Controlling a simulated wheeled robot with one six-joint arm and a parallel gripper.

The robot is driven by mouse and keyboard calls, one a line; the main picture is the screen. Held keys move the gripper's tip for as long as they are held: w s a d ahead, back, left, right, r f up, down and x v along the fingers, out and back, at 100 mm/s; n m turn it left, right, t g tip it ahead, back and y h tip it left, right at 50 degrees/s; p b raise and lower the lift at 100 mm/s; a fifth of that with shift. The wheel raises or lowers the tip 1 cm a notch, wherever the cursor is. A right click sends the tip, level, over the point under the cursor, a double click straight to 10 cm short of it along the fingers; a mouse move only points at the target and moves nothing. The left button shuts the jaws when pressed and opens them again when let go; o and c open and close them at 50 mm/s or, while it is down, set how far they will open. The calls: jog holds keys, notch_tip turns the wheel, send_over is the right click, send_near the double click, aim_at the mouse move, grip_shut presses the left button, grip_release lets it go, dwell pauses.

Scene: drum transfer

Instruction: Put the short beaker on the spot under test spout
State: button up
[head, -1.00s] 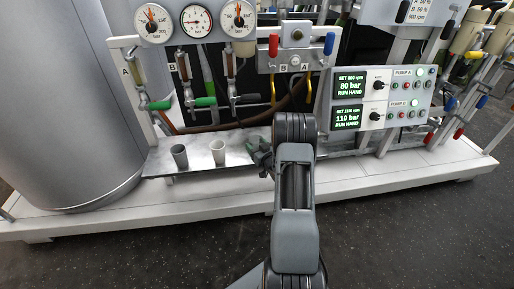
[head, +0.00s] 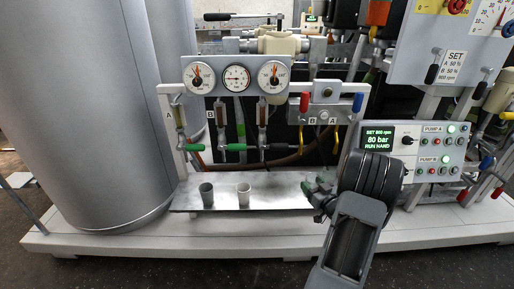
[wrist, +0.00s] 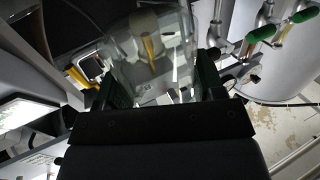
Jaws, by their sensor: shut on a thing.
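My gripper (head: 319,190) is above the right end of the metal shelf in the head view. In the wrist view my gripper (wrist: 156,84) has its green fingers on either side of a clear glass beaker (wrist: 138,72), and it is shut on it. The beaker cannot be made out in the head view. Two yellow spouts, left (head: 301,137) and right (head: 336,137), hang under a panel (head: 325,98) with a red and a blue handle. I cannot tell which is the test spout. The spot under the spouts cannot be made out.
A control panel (head: 430,155) stands to the right, a large steel drum (head: 95,120) to the left.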

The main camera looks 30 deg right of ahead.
jog(key=shift+s+d+r, duration=0.15)
jog(key=shift+s+r, duration=0.1)
jog(key=shift+r, duration=0.05)
jog(key=shift+s+d+r+m+h, duration=0.25)
jog(key=shift+d+r+m+h, duration=0.35)
jog(key=shift+d+h, duration=0.25)
jog(key=shift+d+m+h, duration=0.15)
jog(key=shift+m+h, duration=0.25)
jog(key=shift+h, duration=0.25)
jog(key=w+a+f+n+y, duration=0.1)
jog(key=w+a+f, duration=0.3)
jog(key=a, duration=0.8)
jog(key=w+a+f+n+y, duration=0.1)
jog(key=w+a+f+y, duration=0.1)
jog(key=a+f, duration=0.65)
jog(key=w+a+f+n+y, duration=0.15)
jog(key=w+a, duration=0.25)
jog(key=a, duration=1.1)
jog(key=s+r+p, duration=0.2)
jog(key=r+p, duration=1)
jog(key=r, duration=0.1)
jog(key=s+r+p, duration=0.2)
jog(key=r+p, duration=1)
jog(key=p, duration=0.1)
jog(key=shift+s+d+r+m, duration=0.2)
jog(key=shift+d+r+m, duration=0.15)
jog(key=shift+r+m, duration=0.1)
jog(key=shift+h, duration=0.25)
